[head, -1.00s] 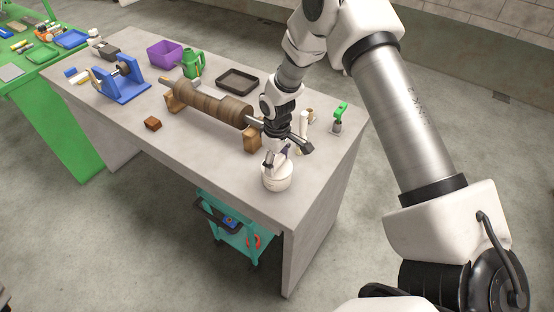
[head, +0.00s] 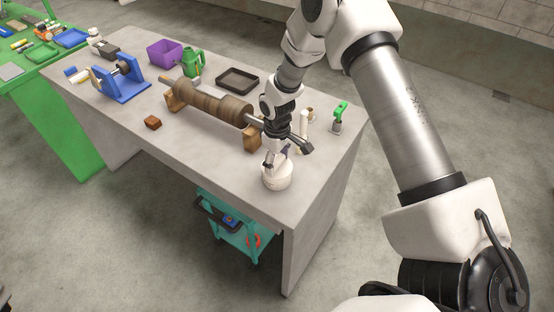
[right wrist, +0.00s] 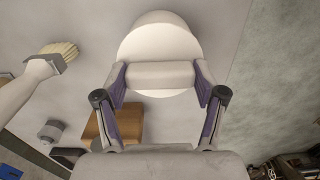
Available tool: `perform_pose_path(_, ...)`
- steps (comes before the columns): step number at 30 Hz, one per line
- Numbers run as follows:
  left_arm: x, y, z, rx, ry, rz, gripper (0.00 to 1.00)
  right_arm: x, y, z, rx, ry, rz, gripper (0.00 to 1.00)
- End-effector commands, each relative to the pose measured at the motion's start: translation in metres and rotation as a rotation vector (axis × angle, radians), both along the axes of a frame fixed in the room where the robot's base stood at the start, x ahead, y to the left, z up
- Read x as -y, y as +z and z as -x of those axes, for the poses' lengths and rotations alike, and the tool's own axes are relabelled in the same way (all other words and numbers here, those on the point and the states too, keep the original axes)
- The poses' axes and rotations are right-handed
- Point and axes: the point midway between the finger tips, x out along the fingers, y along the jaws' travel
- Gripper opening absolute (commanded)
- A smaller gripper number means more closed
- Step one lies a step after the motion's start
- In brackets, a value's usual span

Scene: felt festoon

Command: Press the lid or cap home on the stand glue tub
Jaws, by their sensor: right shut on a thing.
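The white round glue tub (head: 277,180) stands near the front right corner of the grey table. It also shows in the right wrist view (right wrist: 160,30). My right gripper (head: 271,156) points down over the tub. In the right wrist view its fingers (right wrist: 160,76) are shut on the pale raised grip of the white lid (right wrist: 160,73). The lid looks to be on or just above the tub; the seam between them is hidden, so I cannot tell how fully it is seated. My left gripper is not in view.
A brown roller (head: 210,103) lies on wooden blocks (head: 252,138) just left of my right gripper. A green-topped tool (head: 339,114) stands at the right edge. The front table strip left of the tub is mostly clear.

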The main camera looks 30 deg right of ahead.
Motion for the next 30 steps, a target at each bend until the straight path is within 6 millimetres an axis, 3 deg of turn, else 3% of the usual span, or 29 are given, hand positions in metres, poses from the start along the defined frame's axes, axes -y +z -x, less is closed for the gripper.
perform_pose_path(12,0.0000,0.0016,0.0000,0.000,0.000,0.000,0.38,0.0000,-0.0003,0.0000,0.000,0.000,0.000,0.46)
perform_pose_path(13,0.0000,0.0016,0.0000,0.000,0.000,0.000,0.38,0.0000,-0.0003,0.0000,0.000,0.000,0.000,0.77)
perform_pose_path(15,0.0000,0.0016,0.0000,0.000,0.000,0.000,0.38,0.0000,-0.0003,0.0000,0.000,0.000,0.000,0.99)
perform_pose_path(30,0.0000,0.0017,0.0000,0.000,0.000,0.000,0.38,0.0000,-0.0002,0.0001,0.000,0.000,0.000,1.00)
